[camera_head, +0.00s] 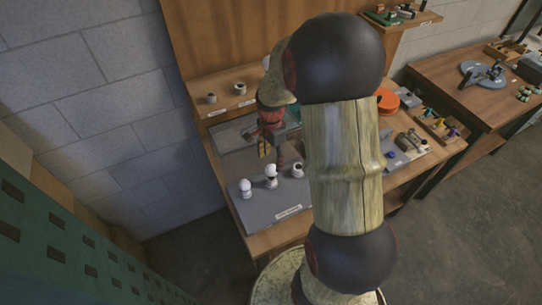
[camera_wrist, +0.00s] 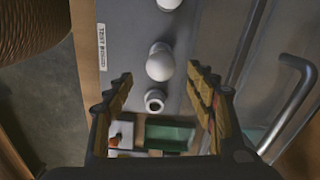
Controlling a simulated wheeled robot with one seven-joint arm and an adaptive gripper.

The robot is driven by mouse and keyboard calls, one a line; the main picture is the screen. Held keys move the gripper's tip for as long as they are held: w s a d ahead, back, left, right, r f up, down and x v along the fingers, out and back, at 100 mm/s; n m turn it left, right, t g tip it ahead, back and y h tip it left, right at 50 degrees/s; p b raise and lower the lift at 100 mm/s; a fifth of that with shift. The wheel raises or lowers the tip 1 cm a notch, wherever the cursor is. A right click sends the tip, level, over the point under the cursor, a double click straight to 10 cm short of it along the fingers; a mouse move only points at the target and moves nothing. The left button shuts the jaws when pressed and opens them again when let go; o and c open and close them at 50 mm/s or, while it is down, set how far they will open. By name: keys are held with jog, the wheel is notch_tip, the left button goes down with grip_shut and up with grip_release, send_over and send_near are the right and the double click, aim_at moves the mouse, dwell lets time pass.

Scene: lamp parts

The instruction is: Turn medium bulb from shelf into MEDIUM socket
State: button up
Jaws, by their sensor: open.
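My gripper (camera_head: 271,154) is open and empty above the grey test board (camera_head: 262,215). In the wrist view its fingers (camera_wrist: 161,84) are spread wide. A white round bulb (camera_head: 271,170) stands upright at the board's middle socket, below the gripper; it also shows in the wrist view (camera_wrist: 160,64), between the lines of the fingers and apart from them. No socket size marking is readable.
The wooden shelf (camera_head: 222,107) behind the board holds two small holders (camera_head: 211,98) (camera_head: 240,89) and a partly hidden white round thing (camera_head: 266,62). A metal handle (camera_wrist: 296,100) is at the right in the wrist view. My arm hides the bench's middle.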

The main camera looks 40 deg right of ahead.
aim_at(272, 166)
jog(key=shift+d+m, duration=0.15)
jog(key=shift+m, duration=0.45)
jog(key=shift+f, duration=0.25)
notch_tip(272, 166, down, 7)
jog(key=shift+f+b, duration=0.15)
jog(key=shift+b, duration=0.3)
jog(key=shift+c, duration=1.1)
jog(key=c, duration=0.8)
jog(key=shift+c, duration=0.5)
